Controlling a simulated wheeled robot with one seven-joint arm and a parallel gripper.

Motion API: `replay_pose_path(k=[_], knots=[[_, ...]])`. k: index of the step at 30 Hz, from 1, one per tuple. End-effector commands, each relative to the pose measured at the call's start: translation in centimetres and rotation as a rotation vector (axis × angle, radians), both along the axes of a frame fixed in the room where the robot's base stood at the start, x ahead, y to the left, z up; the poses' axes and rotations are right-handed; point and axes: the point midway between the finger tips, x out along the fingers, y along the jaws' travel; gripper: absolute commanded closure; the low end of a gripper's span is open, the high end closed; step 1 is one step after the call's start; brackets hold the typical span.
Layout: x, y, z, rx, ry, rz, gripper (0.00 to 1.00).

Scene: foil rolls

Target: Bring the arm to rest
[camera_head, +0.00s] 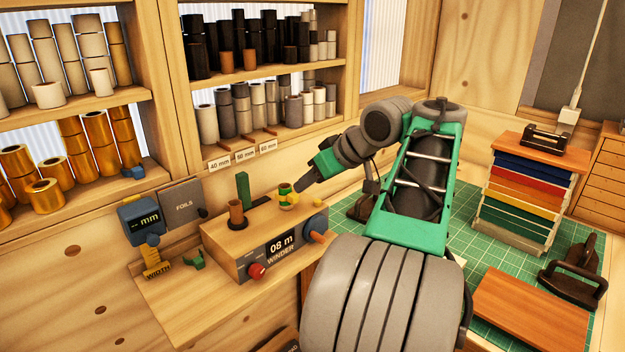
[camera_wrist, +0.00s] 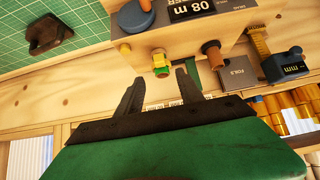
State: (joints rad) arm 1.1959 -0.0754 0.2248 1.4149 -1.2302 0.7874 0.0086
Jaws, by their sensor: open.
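My arm (camera_head: 415,190) reaches out from the bottom of the head view, bent at the elbow. My gripper (camera_head: 304,188) points down and left, beside the winder (camera_head: 265,240) on the wooden bench. In the wrist view my gripper (camera_wrist: 160,82) has two dark fingers spread apart with nothing between them. A small green and yellow roll (camera_head: 287,197) stands on the winder just left of the fingertips in the head view; it also shows beyond the fingertips in the wrist view (camera_wrist: 161,66). I see clear space between the fingers and the roll.
A brown tube (camera_head: 236,212) and a green post (camera_head: 243,188) stand on the winder. A blue width gauge (camera_head: 141,218) is at its left. Shelves with several rolls (camera_head: 262,103) rise behind. A stack of coloured sheets (camera_head: 523,198) stands on the green mat (camera_head: 475,225) at right.

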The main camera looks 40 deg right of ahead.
Motion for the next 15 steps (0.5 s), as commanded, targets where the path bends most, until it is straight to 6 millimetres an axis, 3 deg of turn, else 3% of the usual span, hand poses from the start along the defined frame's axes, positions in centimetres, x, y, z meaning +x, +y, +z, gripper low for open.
replay_pose_path(k=[7, 9, 11, 15], knots=[[-0.2, -0.2, -0.2, -0.002, 0.01, -0.004, 0.56], [-0.4, -1.7, -0.5, -0.001, 0.022, -0.066, 0.56], [-1.0, -3.5, -2.4, 0.037, 0.054, -0.163, 0.56], [-4.6, -6.2, -10.1, 0.178, 0.18, -0.422, 0.56]])
